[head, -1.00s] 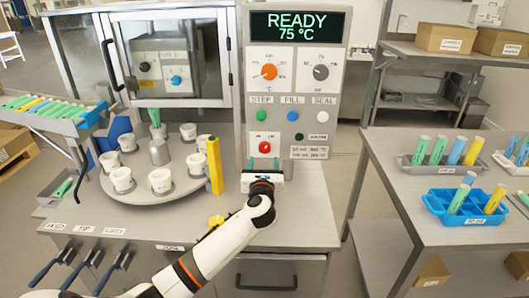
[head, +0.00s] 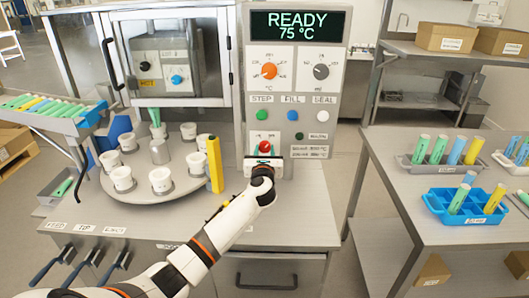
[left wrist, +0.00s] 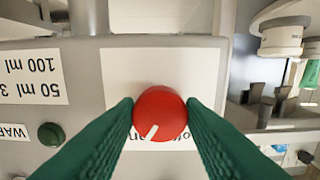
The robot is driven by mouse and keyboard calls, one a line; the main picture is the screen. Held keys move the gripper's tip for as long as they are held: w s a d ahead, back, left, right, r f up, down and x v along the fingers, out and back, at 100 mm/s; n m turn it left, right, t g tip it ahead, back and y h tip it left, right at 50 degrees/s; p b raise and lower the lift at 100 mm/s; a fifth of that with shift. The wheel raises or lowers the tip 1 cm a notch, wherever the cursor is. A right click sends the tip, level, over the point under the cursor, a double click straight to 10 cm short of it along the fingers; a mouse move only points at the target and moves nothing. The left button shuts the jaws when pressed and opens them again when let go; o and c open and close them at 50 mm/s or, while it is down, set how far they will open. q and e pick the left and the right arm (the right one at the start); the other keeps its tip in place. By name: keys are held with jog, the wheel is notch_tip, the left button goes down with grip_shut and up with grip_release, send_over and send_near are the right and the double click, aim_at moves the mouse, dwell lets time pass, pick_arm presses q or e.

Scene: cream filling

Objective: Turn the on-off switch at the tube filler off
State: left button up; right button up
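The red on-off switch (head: 264,146) is a round knob low on the tube filler's front panel (head: 293,178). In the left wrist view, which shows the panel upside down, the red knob (left wrist: 160,114) has a white pointer mark slanting to the lower left. My left gripper (head: 264,160) is at the panel by the knob. Its green fingers (left wrist: 160,116) stand on either side of the knob, with their tips at its edges. I cannot tell whether they press on it. My right gripper is not in view.
Green, blue and white buttons (head: 292,115) sit above the switch. A small dark green lamp (left wrist: 50,136) is beside it. A yellow upright post (head: 215,165) and a round table (head: 150,183) with white cups stand left of my arm. A side table (head: 400,225) holds tube trays.

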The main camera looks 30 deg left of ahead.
pick_arm(q)
jog(key=shift+n, duration=0.4)
jog(key=shift+c, duration=0.4)
jog(key=n+b, duration=0.1)
jog(key=n, duration=0.3)
jog(key=shift+f+n, duration=0.1)
jog(key=shift+n, duration=0.3)
jog(key=n+b, duration=0.2)
jog(key=n, duration=0.4)
jog(key=shift+d, duration=0.1)
jog(key=o, duration=1)
